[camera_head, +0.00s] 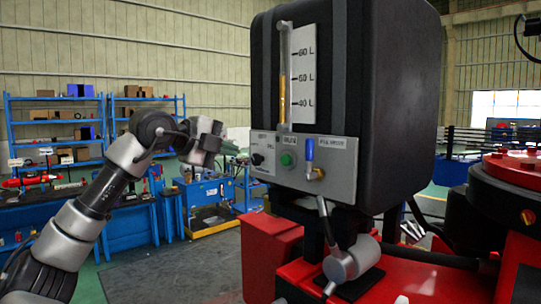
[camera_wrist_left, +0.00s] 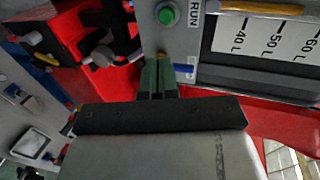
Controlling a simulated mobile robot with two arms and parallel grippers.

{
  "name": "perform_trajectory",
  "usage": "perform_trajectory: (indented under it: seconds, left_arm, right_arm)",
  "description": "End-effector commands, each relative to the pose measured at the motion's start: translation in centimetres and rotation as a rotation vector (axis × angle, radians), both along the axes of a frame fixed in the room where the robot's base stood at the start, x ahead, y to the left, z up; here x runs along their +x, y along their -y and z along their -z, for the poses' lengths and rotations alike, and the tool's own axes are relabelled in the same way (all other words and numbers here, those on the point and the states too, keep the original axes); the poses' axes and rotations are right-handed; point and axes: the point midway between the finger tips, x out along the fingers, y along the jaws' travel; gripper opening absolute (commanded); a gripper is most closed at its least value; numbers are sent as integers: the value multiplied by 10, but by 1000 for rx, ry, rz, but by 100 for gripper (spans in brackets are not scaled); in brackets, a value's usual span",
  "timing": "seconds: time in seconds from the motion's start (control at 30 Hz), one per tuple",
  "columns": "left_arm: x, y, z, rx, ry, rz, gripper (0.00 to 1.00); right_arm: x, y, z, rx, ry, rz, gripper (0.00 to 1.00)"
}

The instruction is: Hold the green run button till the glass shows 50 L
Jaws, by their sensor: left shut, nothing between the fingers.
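The green run button (camera_head: 287,160) sits on a grey control panel (camera_head: 341,178) on the front of a black tank; it also shows in the wrist view (camera_wrist_left: 166,15). The upright sight glass (camera_head: 284,85) holds an amber column beside a white scale (camera_head: 303,75) marked 40, 50 and 60 L. The column's top appears close to the 50 L mark, perhaps slightly above. My left gripper (camera_head: 216,136) is shut and empty, left of the panel and apart from the button. Its fingertips (camera_wrist_left: 157,62) also show in the wrist view. My right gripper is not in view.
A blue-handled valve (camera_head: 309,150) is right of the button, and a black selector knob (camera_head: 257,159) is left of it. A grey lever (camera_head: 327,222) stands below the panel. Red machinery (camera_head: 272,240) lies beneath. Blue shelves (camera_head: 55,125) stand far behind.

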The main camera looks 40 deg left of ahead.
Motion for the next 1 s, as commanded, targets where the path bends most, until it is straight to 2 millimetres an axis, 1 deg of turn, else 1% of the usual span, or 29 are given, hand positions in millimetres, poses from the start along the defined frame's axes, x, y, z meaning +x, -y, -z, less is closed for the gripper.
perform_trajectory:
  seconds: [0.1, 0.33, 0.47, 0.57, 0.67, 0.73, 1.0]
  left_arm:
    - [7, 5, -3, 8, 15, 10, 0]
    - [7, 5, -2, 11, 15, 9, 0]
    - [8, 5, -2, 9, 15, 10, 0]
    - [13, 6, -1, 9, 14, 11, 0]
    - [26, 7, 2, 8, 13, 12, 0]
    - [38, 8, 4, 7, 13, 12, 0]
    - [93, 13, 20, 7, 12, 12, 0]
  right_arm:
    - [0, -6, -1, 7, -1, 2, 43]
    - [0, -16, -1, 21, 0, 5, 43]
    - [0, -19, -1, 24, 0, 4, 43]
    - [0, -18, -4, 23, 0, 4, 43]
    - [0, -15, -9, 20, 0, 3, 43]
    - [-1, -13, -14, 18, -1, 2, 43]
    - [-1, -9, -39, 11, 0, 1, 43]
